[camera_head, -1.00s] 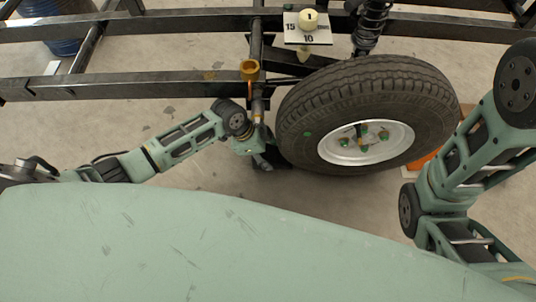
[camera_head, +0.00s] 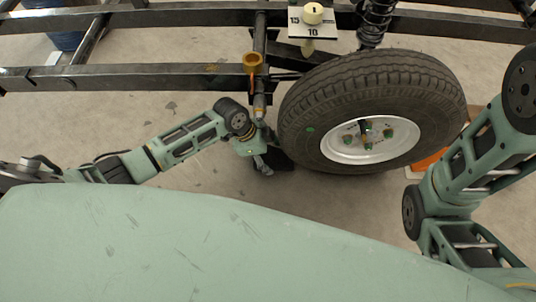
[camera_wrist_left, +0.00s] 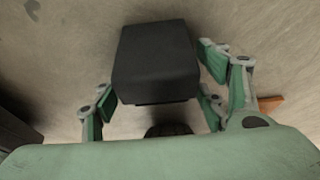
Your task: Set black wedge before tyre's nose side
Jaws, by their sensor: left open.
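The black wedge (camera_head: 281,158) lies on the floor at the lower left of the tyre (camera_head: 318,95), partly hidden by my left gripper (camera_head: 263,161). In the left wrist view the wedge (camera_wrist_left: 155,58) shows as a dark block between the spread fingers of my left gripper (camera_wrist_left: 160,85). The fingers stand on both sides of it and look open, with no clear grip. A dark rounded shape, perhaps the tyre (camera_wrist_left: 168,129), shows below the wedge. In the head view I cannot tell whether wedge and tyre touch. My right gripper is out of view.
The black metal frame (camera_head: 140,78) runs across the top, with a coil spring (camera_head: 375,22) above the tyre. A brass-coloured cup (camera_head: 253,62) sits on a post above my left wrist. An orange object (camera_head: 428,162) lies right of the tyre. Floor at left is clear.

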